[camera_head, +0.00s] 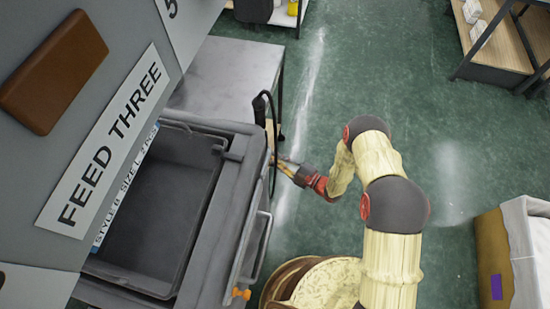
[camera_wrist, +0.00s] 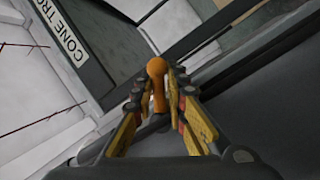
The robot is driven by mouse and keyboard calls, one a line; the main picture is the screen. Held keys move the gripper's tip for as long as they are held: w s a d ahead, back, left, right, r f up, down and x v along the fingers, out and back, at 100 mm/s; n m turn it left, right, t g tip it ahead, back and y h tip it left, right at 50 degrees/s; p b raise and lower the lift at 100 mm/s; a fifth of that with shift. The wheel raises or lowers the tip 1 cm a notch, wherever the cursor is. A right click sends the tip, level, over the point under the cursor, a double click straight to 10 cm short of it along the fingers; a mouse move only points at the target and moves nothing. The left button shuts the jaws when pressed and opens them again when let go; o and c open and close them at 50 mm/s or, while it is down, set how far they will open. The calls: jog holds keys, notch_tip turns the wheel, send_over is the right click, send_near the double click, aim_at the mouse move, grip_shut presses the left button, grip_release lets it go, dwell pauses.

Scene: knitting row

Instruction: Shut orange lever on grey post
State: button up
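An orange lever (camera_wrist: 157,82) with a rounded knob end stands near the middle of the wrist view. My gripper (camera_wrist: 158,92) has its two yellow-and-dark fingers on either side of it. A narrow gap shows on the left of the lever, and the right finger is very close to it. In the head view my gripper (camera_head: 283,164) is beside the right side of the grey machine; the lever there is hidden or too small to tell. The grey post cannot be made out clearly in either view.
A dark bin (camera_head: 155,210) sits under the FEED THREE sign (camera_head: 112,135). Another orange knob (camera_head: 241,293) is at the machine's lower edge. A brown round container (camera_head: 275,290) stands near my arm. A grey table (camera_head: 225,85) is behind.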

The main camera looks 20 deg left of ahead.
grip_shut()
dwell(0.3)
